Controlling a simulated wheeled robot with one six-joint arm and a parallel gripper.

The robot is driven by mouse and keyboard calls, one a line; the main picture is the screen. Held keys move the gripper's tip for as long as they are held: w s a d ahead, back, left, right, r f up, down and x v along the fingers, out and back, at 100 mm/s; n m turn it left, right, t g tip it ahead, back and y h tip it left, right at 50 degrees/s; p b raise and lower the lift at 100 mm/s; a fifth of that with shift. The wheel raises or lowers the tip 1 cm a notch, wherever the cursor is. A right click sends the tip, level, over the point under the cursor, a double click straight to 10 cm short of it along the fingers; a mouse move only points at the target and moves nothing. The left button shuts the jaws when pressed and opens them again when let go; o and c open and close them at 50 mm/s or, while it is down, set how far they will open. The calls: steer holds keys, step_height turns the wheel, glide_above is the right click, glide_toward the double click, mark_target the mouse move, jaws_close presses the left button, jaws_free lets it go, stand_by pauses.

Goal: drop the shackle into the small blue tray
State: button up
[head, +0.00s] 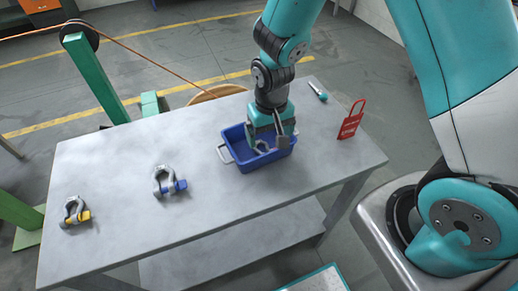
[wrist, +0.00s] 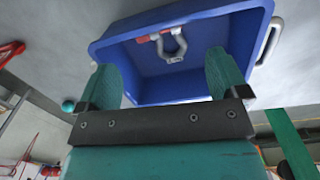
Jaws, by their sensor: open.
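The small blue tray (head: 233,146) stands on the grey table, and it also shows in the wrist view (wrist: 205,17). A grey shackle with a red pin (wrist: 173,46) lies inside the tray. In the head view, part of this shackle (head: 261,146) shows below my gripper. My gripper (head: 267,137) points down over the tray, low near its opening. In the wrist view, its two teal fingers (wrist: 163,72) are spread apart with nothing between them, and the shackle lies beyond them, apart from both.
A shackle with a blue pin (head: 168,182) and one with a yellow pin (head: 75,212) lie on the table to the left. A red tag (head: 350,122) and a teal-handled tool (head: 317,91) are to the right. The table's front middle is clear.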

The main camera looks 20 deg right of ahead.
step_height(320, 180, up, 17)
steer(key=shift+r+b, duration=0.2)
steer(key=shift+b, duration=0.25)
stand_by(0.3)
steer(key=s+a+r+n+y, duration=0.2)
steer(key=s+n, duration=0.1)
steer(key=s, duration=0.5)
steer(key=s+a+r+n+y, duration=0.2)
steer(key=s+a+r+n, duration=0.1)
steer(key=s, duration=0.6)
steer(key=shift+s+r+n, duration=0.15)
steer(key=shift+s+n, duration=0.05)
steer(key=shift+n, duration=0.4)
